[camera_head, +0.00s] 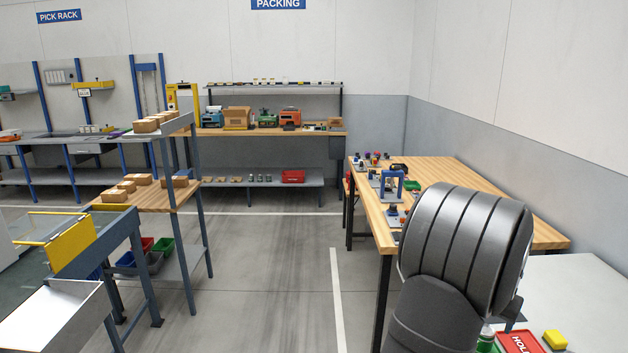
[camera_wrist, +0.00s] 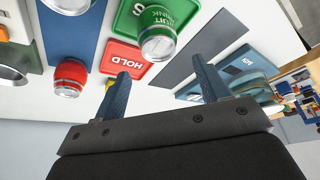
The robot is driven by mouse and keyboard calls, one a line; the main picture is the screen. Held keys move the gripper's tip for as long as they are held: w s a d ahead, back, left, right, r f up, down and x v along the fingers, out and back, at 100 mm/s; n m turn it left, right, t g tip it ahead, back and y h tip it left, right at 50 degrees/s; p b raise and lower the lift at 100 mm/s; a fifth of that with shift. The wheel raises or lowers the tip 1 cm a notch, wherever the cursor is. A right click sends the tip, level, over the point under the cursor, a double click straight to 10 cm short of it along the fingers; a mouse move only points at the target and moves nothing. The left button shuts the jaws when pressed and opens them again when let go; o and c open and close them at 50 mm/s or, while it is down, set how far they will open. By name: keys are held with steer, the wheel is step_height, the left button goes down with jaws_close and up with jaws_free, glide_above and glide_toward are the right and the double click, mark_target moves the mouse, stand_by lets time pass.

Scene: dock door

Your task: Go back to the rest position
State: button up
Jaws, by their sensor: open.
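My gripper (camera_wrist: 160,68) is open in the wrist view, with its two blue fingers apart and nothing held between them. In the head view my arm fills the lower right and hides the gripper. The red pad also shows there (camera_head: 520,342), at the bottom edge.
A red can (camera_wrist: 70,77) stands left of the HOLD pad. A dark grey strip (camera_wrist: 207,50) and a blue-grey container (camera_wrist: 238,68) lie to the right. A yellow block (camera_head: 554,340) sits on the white table (camera_head: 590,290). A wooden bench (camera_head: 450,170) with small items stands behind my arm.

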steer(key=s+d+r, duration=0.4)
steer(key=s+r, duration=0.3)
steer(key=s, duration=0.5)
steer(key=s+d+m+g, duration=0.1)
steer(key=s+d+m, duration=0.1)
steer(key=s+d, duration=0.6)
steer(key=s+d+m, duration=0.2)
steer(key=s+d, duration=0.2)
steer(key=s, duration=0.7)
steer(key=w+f, duration=0.3)
steer(key=w, duration=0.3)
steer(key=shift+d+f+h, duration=0.2)
steer(key=shift+d+h, duration=0.05)
steer(key=shift+h, duration=0.15)
steer(key=shift+o, duration=0.4)
steer(key=o, duration=0.6)
steer(key=w+a+r+m+t+y, duration=0.1)
steer(key=w+a+r+m, duration=0.15)
steer(key=r, duration=0.35)
steer(key=w+a+r+m+t+y, duration=0.1)
steer(key=w+r+m, duration=0.2)
steer(key=w+r, duration=0.15)
steer(key=x, duration=0.8)
steer(key=shift+w+f, duration=0.15)
steer(key=shift+f, duration=0.15)
